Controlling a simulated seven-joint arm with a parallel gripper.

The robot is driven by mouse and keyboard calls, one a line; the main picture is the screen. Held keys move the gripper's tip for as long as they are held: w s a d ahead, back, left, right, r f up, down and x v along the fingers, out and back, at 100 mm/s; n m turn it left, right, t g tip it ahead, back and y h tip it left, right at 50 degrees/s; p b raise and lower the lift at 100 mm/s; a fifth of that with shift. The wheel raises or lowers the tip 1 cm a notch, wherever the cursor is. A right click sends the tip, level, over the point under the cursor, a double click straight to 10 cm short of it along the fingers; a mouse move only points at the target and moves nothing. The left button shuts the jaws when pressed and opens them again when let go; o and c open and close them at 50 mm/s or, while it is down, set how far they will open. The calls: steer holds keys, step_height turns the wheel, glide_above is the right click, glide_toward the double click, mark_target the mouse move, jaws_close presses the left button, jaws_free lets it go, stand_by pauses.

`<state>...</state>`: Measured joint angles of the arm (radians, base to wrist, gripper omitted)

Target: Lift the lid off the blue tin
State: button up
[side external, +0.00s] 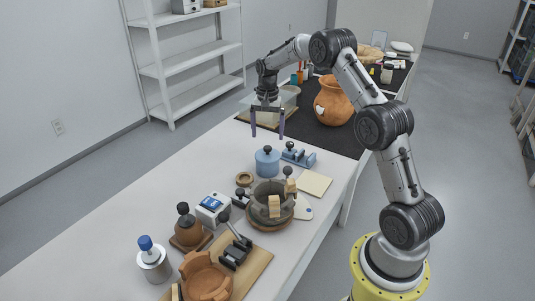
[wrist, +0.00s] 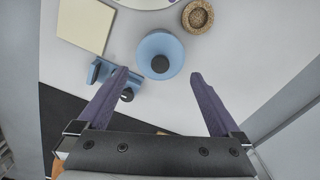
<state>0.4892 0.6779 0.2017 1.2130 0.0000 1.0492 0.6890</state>
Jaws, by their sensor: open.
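The blue tin (side external: 267,164) stands upright on the white table, with its lid on and a dark round knob (side external: 267,149) on top.
A blue clamp-like fixture (side external: 298,155) stands close beside the tin. A cork ring (side external: 244,178), a cream square tile (side external: 314,183) and a grey pot (side external: 268,201) with wooden pieces are near. A black mat with a large orange jar (side external: 337,105) lies behind.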

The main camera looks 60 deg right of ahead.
mark_target(267, 147)
steer(key=shift+w+d+f, duration=0.1)
steer(key=shift+d+f, duration=0.05)
steer(key=shift+f, duration=1.7)
steer(key=shift+w+d+f, duration=0.1)
steer(key=shift+f, duration=1.7)
steer(key=c, duration=0.9)
steer(key=shift+s+a+f, duration=0.1)
steer(key=shift+f, duration=0.05)
jaws_close()
